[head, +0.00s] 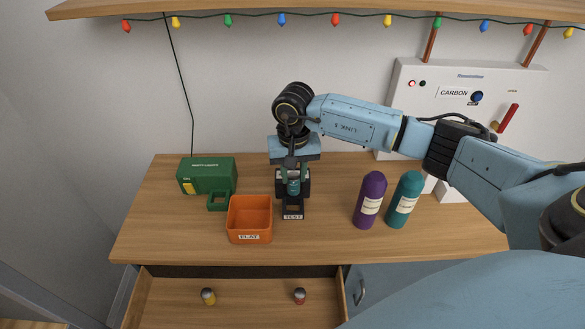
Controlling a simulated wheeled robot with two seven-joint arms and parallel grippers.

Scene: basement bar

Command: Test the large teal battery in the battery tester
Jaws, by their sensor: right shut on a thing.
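The large teal battery (293,188) stands upright between the fingers of my right gripper (293,178), which is shut on it. My right arm comes in from the right and the gripper points down over the dark battery tester (293,212), whose front carries a TEST label. The battery is at the tester, in front of its dark upright back; I cannot tell whether its lower end touches the tester. The gripper hides part of the tester's upper half. My left gripper is not in view.
An orange bin (249,236) labelled FLAT stands just left of the tester, with a green box (207,175) behind it. Purple (369,202) and teal (404,201) bottles stand to the right. An open drawer (250,312) below holds two small batteries. A white machine (450,90) stands behind.

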